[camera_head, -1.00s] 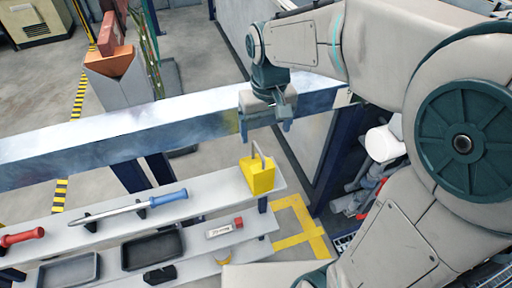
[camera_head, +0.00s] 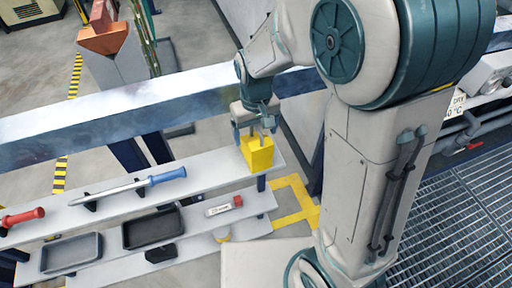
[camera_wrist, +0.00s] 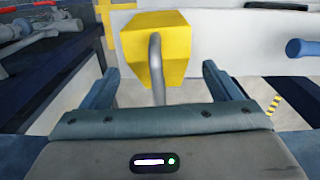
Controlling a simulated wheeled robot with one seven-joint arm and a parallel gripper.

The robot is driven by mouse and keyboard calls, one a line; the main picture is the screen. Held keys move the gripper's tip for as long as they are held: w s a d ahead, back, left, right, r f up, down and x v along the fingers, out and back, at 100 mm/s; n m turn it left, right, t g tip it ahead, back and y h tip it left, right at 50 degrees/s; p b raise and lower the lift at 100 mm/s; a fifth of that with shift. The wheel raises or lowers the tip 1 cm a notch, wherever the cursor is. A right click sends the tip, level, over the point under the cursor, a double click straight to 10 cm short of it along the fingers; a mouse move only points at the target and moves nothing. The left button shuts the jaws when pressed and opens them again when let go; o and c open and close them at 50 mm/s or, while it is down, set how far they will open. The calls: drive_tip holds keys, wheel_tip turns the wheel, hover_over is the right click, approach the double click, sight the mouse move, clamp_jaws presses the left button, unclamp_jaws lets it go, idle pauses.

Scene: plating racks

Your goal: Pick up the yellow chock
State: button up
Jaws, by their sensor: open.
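The yellow chock (camera_head: 257,154) sits at the right end of the upper grey shelf. It is a block with a grey bent-rod handle. My gripper (camera_head: 255,128) is just above it, pointing down, in the head view. In the wrist view the chock (camera_wrist: 157,45) is ahead of my gripper (camera_wrist: 160,78), with its handle running between the two open fingers. The fingers stand apart on either side and do not touch the handle there. In the head view my gripper hides most of the handle.
The upper shelf (camera_head: 215,175) also bears a blue-handled rod (camera_head: 165,177) and a red-handled tool (camera_head: 22,216). A long metal beam (camera_head: 140,112) runs behind the shelves.

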drive_tip(key=shift+f, duration=1.35)
clamp_jaws()
drive_tip(key=shift+w, duration=0.1)
drive_tip(key=shift+r, duration=0.15)
